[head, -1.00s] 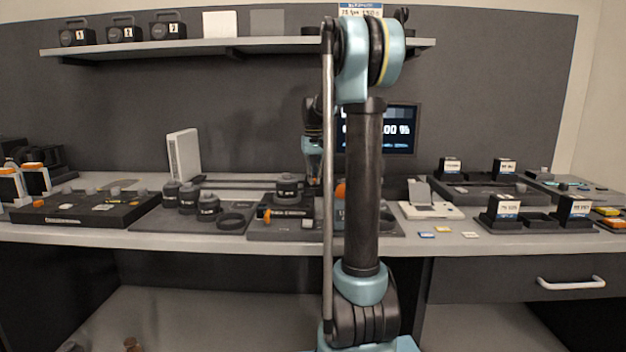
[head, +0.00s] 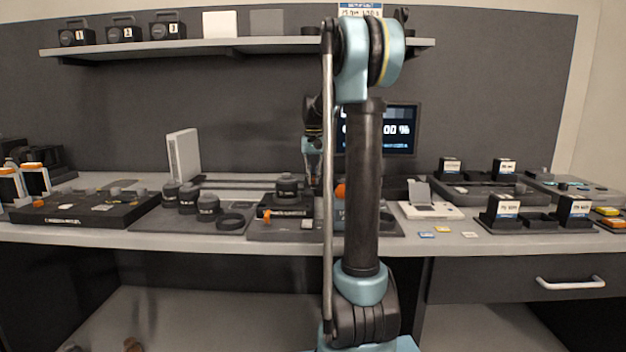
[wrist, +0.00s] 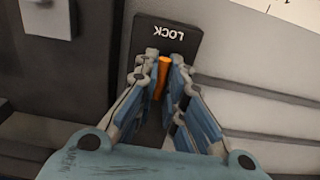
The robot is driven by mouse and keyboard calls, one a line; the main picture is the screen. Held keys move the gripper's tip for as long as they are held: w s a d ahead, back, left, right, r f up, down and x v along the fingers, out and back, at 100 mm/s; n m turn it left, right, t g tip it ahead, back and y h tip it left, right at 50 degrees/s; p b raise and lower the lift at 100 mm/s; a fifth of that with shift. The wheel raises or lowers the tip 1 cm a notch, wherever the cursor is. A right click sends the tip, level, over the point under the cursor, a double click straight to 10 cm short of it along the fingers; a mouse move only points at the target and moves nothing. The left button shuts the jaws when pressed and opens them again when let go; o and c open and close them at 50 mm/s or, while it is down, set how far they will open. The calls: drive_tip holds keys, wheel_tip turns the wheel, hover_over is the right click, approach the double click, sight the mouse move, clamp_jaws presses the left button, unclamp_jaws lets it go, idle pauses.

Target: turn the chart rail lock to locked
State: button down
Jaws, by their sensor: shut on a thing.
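The chart rail lock shows in the wrist view as a dark plate (wrist: 168,32) marked LOCK, its lettering upside down. An orange lever (wrist: 163,66) stands on it, between my fingertips. My gripper (wrist: 165,72) is shut on this lever. The fingers hide much of the lever and the lower part of the plate. In the head view my gripper (head: 313,172) is low over the back of the bench, partly behind my own arm. The lock is hidden there.
Dark cylinders (head: 187,198) and a tray stand on the bench front, left of my arm. A small device (head: 286,205) stands just in front of my gripper. A monitor (head: 400,130) is behind my arm. A shelf (head: 240,46) runs above.

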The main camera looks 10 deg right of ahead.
sight(314, 176)
drive_tip(key=c, duration=1.7)
unclamp_jaws()
wheel_tip(314, 176, up, 12)
drive_tip(key=shift+w+f, duration=0.1)
